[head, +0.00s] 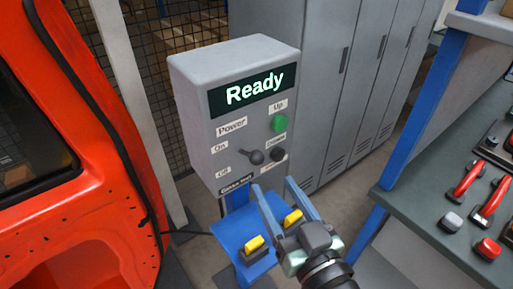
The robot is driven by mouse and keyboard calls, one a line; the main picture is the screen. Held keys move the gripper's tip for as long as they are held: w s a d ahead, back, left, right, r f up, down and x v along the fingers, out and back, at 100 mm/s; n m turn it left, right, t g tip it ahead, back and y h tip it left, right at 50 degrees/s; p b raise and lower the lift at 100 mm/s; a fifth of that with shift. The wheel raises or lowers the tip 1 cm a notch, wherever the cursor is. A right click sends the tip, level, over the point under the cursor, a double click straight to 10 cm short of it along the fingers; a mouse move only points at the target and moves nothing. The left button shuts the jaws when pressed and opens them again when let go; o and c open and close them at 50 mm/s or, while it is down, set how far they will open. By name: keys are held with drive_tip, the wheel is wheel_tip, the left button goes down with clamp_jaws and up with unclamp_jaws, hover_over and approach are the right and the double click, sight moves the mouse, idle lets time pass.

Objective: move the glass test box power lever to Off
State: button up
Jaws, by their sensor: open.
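The glass test box (190,120) is a grey box on a blue post, its screen (254,92) reading "Ready". Its power lever (250,156) is a small dark lever with a round knob, left of its pivot, with the labels "On" (220,147) above left and "Off" (223,173) below left. The knob lies nearer the "On" label. My gripper (270,187) is below and in front of the box's lower edge, its two blue-grey fingers spread apart and empty. The fingers appear apart from the lever.
A green "Up" button (279,123) and a dark knob (278,154) sit right of the lever. A blue shelf (228,236) with yellow-topped items is below the box. An orange door (85,215) stands left, a workbench (425,190) right, grey lockers (330,60) behind.

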sight(259, 162)
drive_tip(key=p+x, duration=0.2)
drive_tip(key=x, duration=0.7)
drive_tip(key=shift+w+a, duration=0.1)
clamp_jaws()
idle(1.1)
